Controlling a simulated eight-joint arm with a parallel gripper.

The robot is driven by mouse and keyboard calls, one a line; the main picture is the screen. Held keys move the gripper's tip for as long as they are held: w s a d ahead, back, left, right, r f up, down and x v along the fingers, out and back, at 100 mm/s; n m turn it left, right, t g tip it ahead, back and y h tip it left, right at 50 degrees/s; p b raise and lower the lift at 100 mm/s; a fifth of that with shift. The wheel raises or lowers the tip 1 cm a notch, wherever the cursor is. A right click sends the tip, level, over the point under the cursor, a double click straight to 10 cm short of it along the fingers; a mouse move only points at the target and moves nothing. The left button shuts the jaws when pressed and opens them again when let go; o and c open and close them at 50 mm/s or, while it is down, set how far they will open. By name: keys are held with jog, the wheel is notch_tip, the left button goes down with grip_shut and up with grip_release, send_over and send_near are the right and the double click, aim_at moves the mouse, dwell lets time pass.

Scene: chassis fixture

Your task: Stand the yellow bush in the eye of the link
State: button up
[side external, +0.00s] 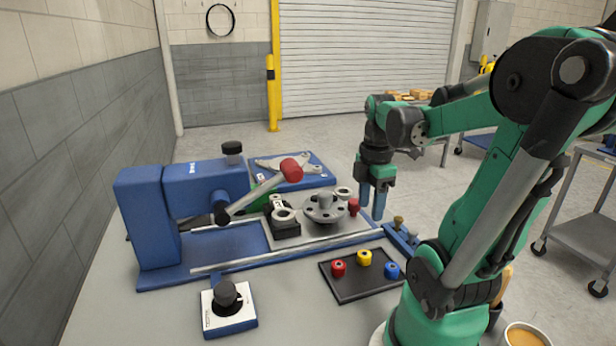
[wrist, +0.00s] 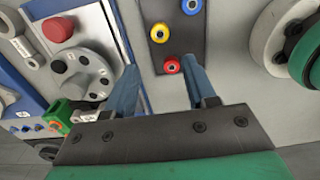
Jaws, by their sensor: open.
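The yellow bush (side external: 364,257) stands in a black tray (side external: 350,288) between a red bush (side external: 338,268) and a blue bush (side external: 392,270). In the wrist view the yellow bush (wrist: 159,32) lies beyond my fingertips, with its hole facing up. My gripper (side external: 372,207) is open and empty, pointing down above the table. In the wrist view its fingers (wrist: 160,72) are apart, with the red bush (wrist: 171,66) seen between their tips. A grey link (wrist: 25,48) with round ends lies beside the red knob; one ringed end (side external: 343,192) shows in the side view.
A grey flanged disc (side external: 325,210) and a red knob (side external: 353,206) sit on the fixture plate. A red-ended lever (side external: 265,190) leans over the blue fixture. A black knob box (side external: 228,305) stands in front.

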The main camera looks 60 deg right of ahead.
aim_at(365, 254)
jog(key=shift+f, duration=5.45)
grip_shut()
jog(key=shift+r, duration=2.5)
